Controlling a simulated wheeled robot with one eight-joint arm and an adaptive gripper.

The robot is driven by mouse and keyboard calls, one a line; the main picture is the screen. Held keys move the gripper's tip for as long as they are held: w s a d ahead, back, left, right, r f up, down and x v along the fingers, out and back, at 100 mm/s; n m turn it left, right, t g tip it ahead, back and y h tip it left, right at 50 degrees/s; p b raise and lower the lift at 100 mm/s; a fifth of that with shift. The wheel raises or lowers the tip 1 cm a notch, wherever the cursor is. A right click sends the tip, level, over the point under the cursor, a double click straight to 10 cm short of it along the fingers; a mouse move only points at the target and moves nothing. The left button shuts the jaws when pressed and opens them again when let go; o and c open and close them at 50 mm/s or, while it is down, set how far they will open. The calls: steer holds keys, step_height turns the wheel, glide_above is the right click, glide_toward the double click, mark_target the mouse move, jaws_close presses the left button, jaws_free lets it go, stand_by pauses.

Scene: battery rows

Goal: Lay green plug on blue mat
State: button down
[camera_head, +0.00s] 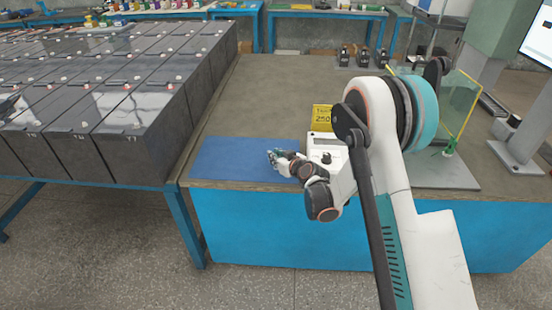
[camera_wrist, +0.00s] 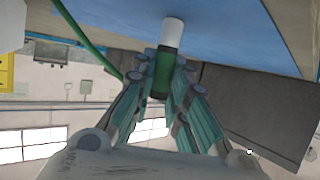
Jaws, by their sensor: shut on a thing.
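My gripper (camera_head: 274,156) is over the right part of the blue mat (camera_head: 225,160) on the bench. In the wrist view my gripper (camera_wrist: 166,82) is shut on the green plug (camera_wrist: 163,68), which has a dark band and a white end. The white end points toward the blue mat (camera_wrist: 215,25); I cannot tell whether it touches. A green cable (camera_wrist: 88,38) runs beside the plug. In the head view my gripper hides the plug.
A white device (camera_head: 322,150) and a yellow sign (camera_head: 322,117) stand just right of the mat. Rows of dark batteries (camera_head: 145,125) fill the left bench. A clear yellow-edged panel (camera_head: 458,105) stands at the right. The mat's left part is bare.

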steer(key=shift+f, duration=0.15)
steer(key=c, duration=1.6)
jaws_free()
